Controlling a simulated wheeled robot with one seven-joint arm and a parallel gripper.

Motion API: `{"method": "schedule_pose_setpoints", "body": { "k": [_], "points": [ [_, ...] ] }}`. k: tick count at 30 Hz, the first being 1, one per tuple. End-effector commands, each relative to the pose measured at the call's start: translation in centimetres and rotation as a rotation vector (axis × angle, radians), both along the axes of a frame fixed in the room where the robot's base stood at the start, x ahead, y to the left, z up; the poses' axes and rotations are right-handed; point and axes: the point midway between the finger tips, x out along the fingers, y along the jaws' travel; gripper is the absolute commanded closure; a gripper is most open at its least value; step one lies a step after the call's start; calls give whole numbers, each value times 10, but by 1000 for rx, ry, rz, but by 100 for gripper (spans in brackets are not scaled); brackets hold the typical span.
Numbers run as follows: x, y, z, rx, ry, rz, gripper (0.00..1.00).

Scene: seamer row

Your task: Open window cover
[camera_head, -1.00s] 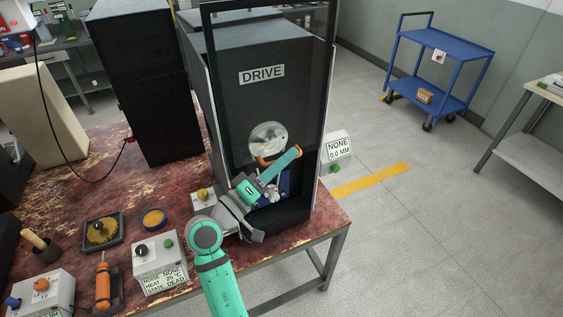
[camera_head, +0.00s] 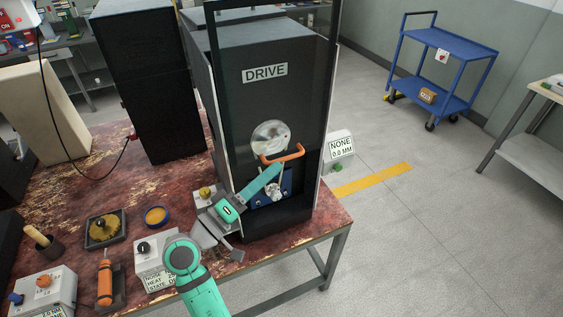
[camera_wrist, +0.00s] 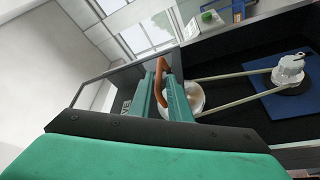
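The window cover (camera_head: 329,30) is a dark-framed clear panel on the front of a black cabinet labelled DRIVE (camera_head: 265,73). It stands raised, with its frame reaching above the cabinet top. Its orange handle (camera_head: 283,154) sits low on the panel, in front of the round disc (camera_head: 270,137). My gripper (camera_head: 274,170) is just below the handle; the handle shows whole in the head view. In the wrist view, the teal fingers (camera_wrist: 164,85) stand apart with a narrow gap, and the orange handle (camera_wrist: 161,66) shows between and beyond them. Contact with the handle is unclear.
Below the cover, a blue plate (camera_head: 286,183) with a pulley shows in the cabinet opening. A NONE 0.0 MM box (camera_head: 341,145) stands right of the cabinet. A control box, an orange-handled tool (camera_head: 105,283) and small trays crowd the table's left front.

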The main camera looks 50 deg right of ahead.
Motion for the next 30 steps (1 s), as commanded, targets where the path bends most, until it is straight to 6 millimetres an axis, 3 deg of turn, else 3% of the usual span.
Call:
{"method": "schedule_pose_setpoints", "body": {
  "k": [4, 10, 30],
  "points": [
    [4, 25, -5, -1, 0, 4, 83],
    [5, 42, -9, 0, 0, 2, 83],
    [5, 45, -11, 0, 1, 6, 83]
  ]
}}
